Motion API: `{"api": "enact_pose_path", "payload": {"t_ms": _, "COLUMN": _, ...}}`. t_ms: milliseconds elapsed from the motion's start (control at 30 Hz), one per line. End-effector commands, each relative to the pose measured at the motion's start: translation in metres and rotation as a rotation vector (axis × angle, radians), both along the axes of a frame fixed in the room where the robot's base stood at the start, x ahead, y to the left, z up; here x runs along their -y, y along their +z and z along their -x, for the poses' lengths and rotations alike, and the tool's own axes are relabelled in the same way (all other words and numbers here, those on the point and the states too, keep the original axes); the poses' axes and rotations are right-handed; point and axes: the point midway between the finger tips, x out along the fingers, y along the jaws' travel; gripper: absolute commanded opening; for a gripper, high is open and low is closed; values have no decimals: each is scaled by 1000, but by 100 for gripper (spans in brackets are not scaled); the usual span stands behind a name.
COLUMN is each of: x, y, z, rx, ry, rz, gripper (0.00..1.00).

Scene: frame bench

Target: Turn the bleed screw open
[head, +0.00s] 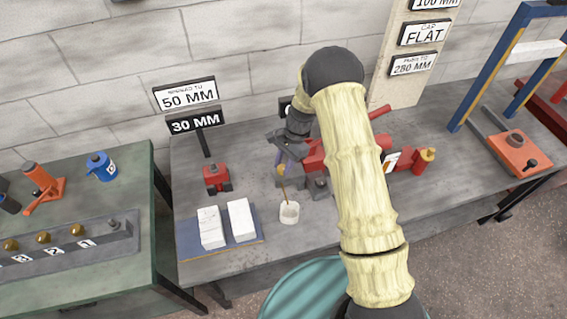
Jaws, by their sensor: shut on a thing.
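A red hydraulic pump (315,161) lies on the grey bench, partly hidden behind my arm. Its red handle (379,112) sticks out to the right of my arm. My gripper (284,155) points down at the left end of the pump. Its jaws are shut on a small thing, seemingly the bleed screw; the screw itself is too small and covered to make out. I cannot tell how far it is turned.
A white cup (289,212) with a thin stick stands just below my gripper. White blocks (240,220) on a blue mat and a small red tool (216,178) are to the left. Signs (186,95) stand behind.

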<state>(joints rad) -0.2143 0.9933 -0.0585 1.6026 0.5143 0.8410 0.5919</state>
Motion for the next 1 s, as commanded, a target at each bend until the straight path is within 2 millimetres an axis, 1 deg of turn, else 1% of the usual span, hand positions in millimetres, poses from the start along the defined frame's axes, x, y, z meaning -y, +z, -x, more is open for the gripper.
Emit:
{"api": "enact_pose_path", "payload": {"t_ms": 100, "x": -1, "y": 1, "z": -3, "rx": 5, "ry": 112, "rz": -2, "gripper": 6}}
{"api": "enact_pose_path", "payload": {"t_ms": 700, "x": -5, "y": 1, "z": -4, "rx": 7, "ry": 671, "rz": -1, "gripper": 6}}
{"api": "enact_pose_path", "payload": {"t_ms": 1000, "x": -6, "y": 2, "z": -4, "rx": 7, "ry": 852, "rz": -1, "gripper": 6}}
